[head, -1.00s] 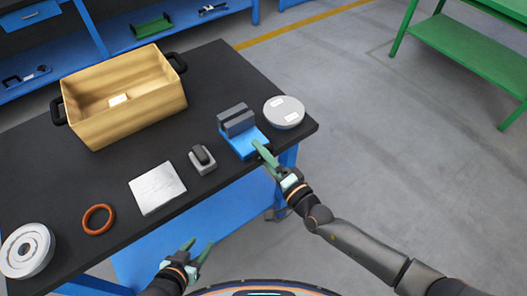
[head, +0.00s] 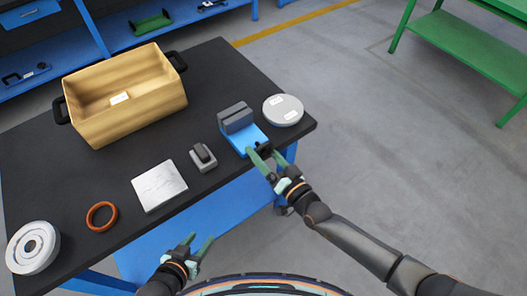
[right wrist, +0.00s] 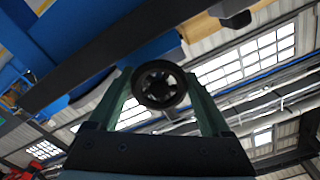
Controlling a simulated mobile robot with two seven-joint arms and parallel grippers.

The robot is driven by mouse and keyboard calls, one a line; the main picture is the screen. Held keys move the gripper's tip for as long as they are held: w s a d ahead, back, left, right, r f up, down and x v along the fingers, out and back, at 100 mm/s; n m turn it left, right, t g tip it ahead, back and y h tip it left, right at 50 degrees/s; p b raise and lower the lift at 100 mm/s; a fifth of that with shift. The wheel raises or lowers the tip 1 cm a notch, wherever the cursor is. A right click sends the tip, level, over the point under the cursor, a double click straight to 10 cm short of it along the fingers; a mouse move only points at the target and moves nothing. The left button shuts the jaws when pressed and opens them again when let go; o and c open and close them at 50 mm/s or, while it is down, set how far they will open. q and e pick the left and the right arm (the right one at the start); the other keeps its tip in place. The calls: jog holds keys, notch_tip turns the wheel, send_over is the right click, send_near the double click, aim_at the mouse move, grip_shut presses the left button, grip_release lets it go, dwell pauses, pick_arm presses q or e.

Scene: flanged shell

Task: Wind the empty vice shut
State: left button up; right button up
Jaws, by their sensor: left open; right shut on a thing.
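The vice (head: 248,137) has a blue base and two grey jaws (head: 236,117). It stands near the right front corner of the black bench. The jaws look close together, with nothing visible between them; the exact gap is hard to tell. A dark round handwheel (right wrist: 160,86) sits at the vice's front end, over the bench edge. My right gripper (head: 273,152) is shut on the handwheel, one green finger on either side. My left gripper (head: 196,246) is open and empty, low in front of the bench and away from the vice.
A grey round lidded part (head: 283,110) stands right beside the vice. A small grey block with a dark top (head: 203,157), a metal plate (head: 159,186), an orange ring (head: 102,217) and a flanged part (head: 33,247) lie leftward. A tan bin (head: 126,105) stands behind.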

jog(key=shift+s+a+f+n, duration=0.15)
jog(key=shift+n, duration=0.15)
jog(key=o, duration=1.2)
jog(key=v, duration=1.2)
jog(key=shift+s+d, duration=0.15)
jog(key=shift+d, duration=0.05)
